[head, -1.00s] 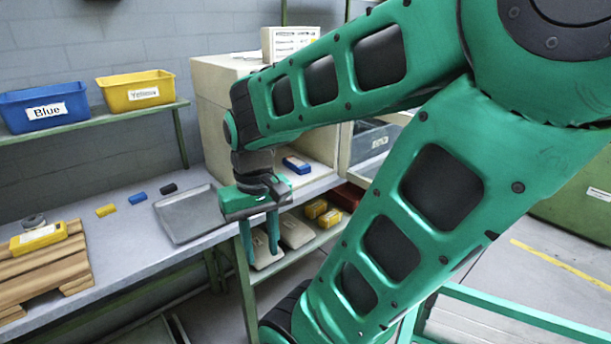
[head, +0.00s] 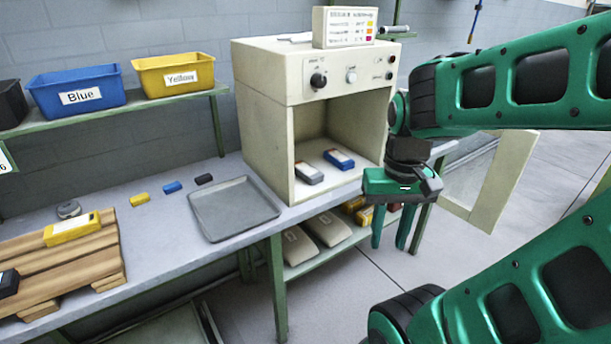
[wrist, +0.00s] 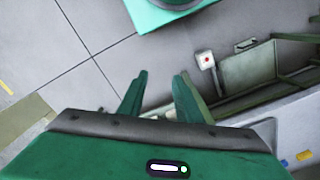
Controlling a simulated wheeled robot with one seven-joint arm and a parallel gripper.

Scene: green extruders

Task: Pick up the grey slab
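A grey slab (head: 308,173) lies on the floor of the open beige oven (head: 268,125), on the left side of its chamber. A blue slab (head: 339,159) lies to its right in the same chamber. My gripper (head: 390,240) hangs in front of and to the right of the oven opening, fingers pointing down. Its two fingers are apart with nothing between them. In the wrist view the open fingers (wrist: 160,95) show over the floor, and neither slab is clearly visible there.
The oven door (head: 490,185) stands swung open at the right, behind my gripper. A grey tray (head: 235,209) lies on the bench left of the oven. A wooden pallet (head: 75,262) carries a yellow slab. Blue (head: 75,92) and yellow (head: 175,75) bins stand on the shelf.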

